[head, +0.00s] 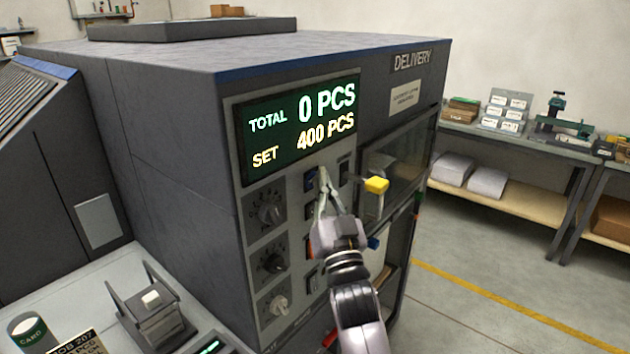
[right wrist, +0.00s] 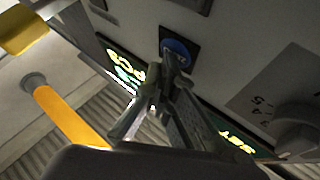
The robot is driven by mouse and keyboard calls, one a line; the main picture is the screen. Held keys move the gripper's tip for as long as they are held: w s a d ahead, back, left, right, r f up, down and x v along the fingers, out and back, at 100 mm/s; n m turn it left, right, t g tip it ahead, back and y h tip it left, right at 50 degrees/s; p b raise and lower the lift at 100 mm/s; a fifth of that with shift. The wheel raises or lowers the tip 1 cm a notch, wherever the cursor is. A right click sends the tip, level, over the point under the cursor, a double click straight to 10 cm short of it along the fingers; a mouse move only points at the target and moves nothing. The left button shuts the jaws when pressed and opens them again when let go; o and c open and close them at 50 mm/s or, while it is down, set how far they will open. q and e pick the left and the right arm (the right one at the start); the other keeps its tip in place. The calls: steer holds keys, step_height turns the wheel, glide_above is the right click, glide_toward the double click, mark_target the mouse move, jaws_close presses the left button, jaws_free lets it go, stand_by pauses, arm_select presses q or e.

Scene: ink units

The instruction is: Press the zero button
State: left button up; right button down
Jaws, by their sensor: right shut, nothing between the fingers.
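The grey machine's panel (head: 292,197) carries a lit display (head: 300,122) reading TOTAL 0 PCS and SET 400 PCS. Below it is a blue button (head: 310,180), which also shows in the right wrist view (right wrist: 177,46) in a dark square frame; its label is not clear enough to read. My right gripper (head: 324,177) is shut and empty, its fingertips in front of the panel close by the blue button. In the right wrist view the fingertips (right wrist: 172,65) overlap the button's lower edge; whether they touch it I cannot tell. My left gripper is not in view.
A yellow-capped handle (head: 376,185) sticks out just right of my right gripper. Dark knobs (head: 270,210) and more small buttons (head: 309,211) sit on the panel. A delivery bay with a clear door (head: 400,165) is at the right. Open floor (head: 470,270) lies beyond.

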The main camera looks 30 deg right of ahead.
steer(key=shift+s, duration=0.1)
steer(key=shift+s+d, duration=0.3)
steer(key=shift+s, duration=0.4)
steer(key=shift+p, duration=0.3)
steer(key=shift+s+d+p, duration=0.1)
steer(key=shift+s+d, duration=0.25)
steer(key=shift+s, duration=0.4)
steer(key=shift+s+d+p, duration=0.15)
steer(key=shift+s+d, duration=0.15)
steer(key=shift+s, duration=0.5)
steer(key=shift+s+d+p, duration=0.1)
steer(key=shift+s+d, duration=0.25)
steer(key=shift+s, duration=0.4)
